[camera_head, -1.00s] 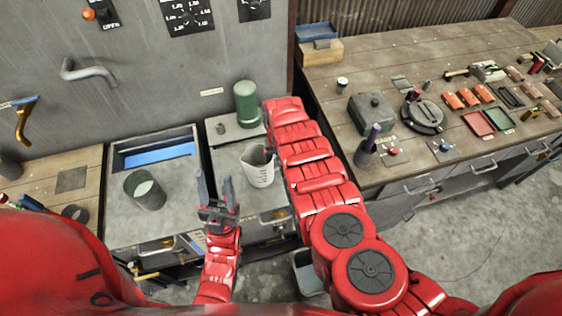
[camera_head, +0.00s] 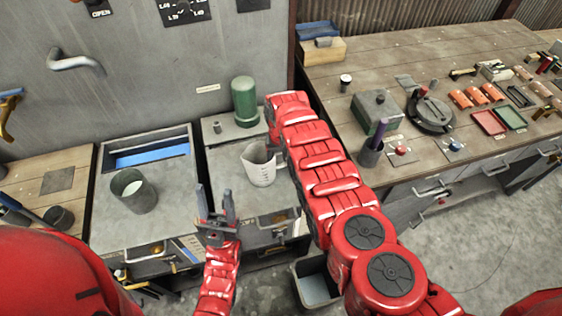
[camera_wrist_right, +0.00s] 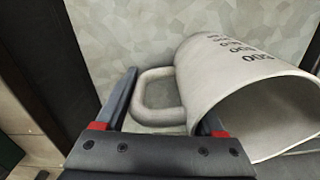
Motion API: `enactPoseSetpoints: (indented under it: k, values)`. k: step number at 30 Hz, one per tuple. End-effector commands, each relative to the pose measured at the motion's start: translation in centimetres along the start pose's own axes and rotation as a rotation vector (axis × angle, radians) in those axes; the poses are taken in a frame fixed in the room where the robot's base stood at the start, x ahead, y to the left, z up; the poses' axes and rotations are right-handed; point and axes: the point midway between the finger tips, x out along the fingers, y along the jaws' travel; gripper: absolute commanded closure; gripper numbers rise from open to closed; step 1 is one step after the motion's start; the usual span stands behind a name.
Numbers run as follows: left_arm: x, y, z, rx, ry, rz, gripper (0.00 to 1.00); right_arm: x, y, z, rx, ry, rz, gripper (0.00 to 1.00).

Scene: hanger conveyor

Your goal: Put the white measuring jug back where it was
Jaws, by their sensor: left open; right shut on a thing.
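The white measuring jug (camera_head: 260,168) with dark markings is at the grey counter (camera_head: 262,203), in front of the green cylinder. It looks roughly upright in the head view; I cannot tell whether it touches the counter. In the right wrist view the jug (camera_wrist_right: 235,80) fills the right side, its loop handle between the fingers. My right gripper (camera_wrist_right: 163,108) is shut on the jug at its handle. In the head view the red arm mostly hides that gripper. My left gripper (camera_head: 216,205) is open and empty, to the left of and nearer than the jug.
A green cylinder (camera_head: 245,101) stands on a raised ledge behind the jug. A grey cup (camera_head: 133,191) stands left, before a recess with blue inside (camera_head: 150,154). A wooden bench (camera_head: 440,60) with tools is at right. A grey bin (camera_head: 316,283) is on the floor.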

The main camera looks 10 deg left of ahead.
Motion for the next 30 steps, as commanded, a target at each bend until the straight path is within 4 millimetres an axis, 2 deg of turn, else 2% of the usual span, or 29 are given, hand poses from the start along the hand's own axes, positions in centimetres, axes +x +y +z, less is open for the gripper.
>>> enactPoseSetpoints:
  k: [2,3,8,17,24,25,30]
  values:
    - [-0.4,0.0,0.1,0.000,0.000,0.000,0.50,0.4,0.0,0.0,0.001,0.000,0.000,1.00]
    - [-0.4,0.0,0.1,0.000,0.000,0.000,0.50,0.4,0.0,0.0,0.001,0.000,0.000,0.28]
    - [-0.3,0.0,0.1,0.000,0.000,0.000,0.50,0.3,0.0,0.0,0.001,0.000,0.000,0.00]
    - [0.2,0.0,0.0,0.000,0.000,0.000,0.50,-0.1,0.0,0.0,0.000,0.000,0.000,0.00]
    - [2.8,-0.1,-0.5,0.000,0.000,0.000,0.50,-4.1,-0.1,0.1,0.000,-0.003,-0.001,0.00]
    - [2.1,-0.1,-0.4,0.000,0.001,0.000,0.50,-4.0,0.0,-0.1,0.002,0.000,0.000,0.00]
    - [1.8,-0.1,-0.3,0.000,0.000,0.000,0.50,-6.1,-0.1,-0.1,0.001,0.001,-0.003,0.00]
